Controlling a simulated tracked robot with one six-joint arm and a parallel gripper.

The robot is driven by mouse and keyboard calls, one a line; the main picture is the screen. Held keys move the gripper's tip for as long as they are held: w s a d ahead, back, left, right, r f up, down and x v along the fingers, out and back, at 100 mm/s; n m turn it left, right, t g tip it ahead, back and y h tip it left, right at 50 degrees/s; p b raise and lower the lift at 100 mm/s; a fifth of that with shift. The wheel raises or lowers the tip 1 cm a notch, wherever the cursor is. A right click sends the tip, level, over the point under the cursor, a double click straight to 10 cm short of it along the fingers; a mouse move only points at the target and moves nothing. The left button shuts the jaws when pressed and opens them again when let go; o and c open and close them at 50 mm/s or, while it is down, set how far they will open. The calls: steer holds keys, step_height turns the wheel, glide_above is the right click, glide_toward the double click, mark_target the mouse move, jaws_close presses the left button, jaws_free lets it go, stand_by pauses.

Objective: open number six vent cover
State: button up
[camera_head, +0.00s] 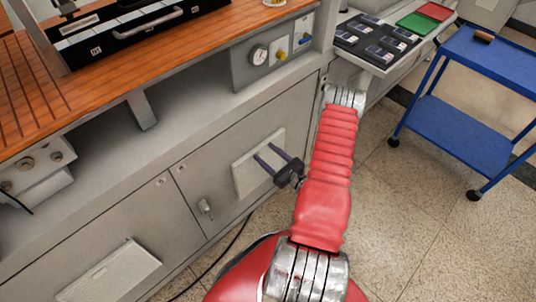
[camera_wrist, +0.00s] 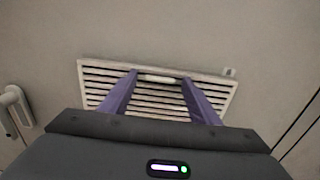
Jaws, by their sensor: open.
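A pale slatted vent cover (camera_head: 243,178) is set in the grey cabinet front, and it fills the middle of the wrist view (camera_wrist: 150,101). A light strip (camera_wrist: 158,79) lies along its upper edge, perhaps a grip or label. I cannot read any number on it. My gripper (camera_head: 268,152) points at this cover with its two purple fingers apart. In the wrist view the fingertips (camera_wrist: 159,78) sit on either side of the strip, with nothing visibly held. Whether they touch the cover I cannot tell. The cover appears flat against the cabinet.
Another pale vent cover (camera_head: 110,272) is lower left on the cabinet. A latch handle (camera_head: 205,208) stands out between them, and a dark cable (camera_head: 225,255) runs down to the floor. A wooden slatted bench (camera_head: 105,70) overhangs above. A blue cart (camera_head: 470,120) stands at right on open floor.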

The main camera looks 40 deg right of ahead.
jaws_close()
steer(key=shift+d, duration=0.1)
stand_by(0.5)
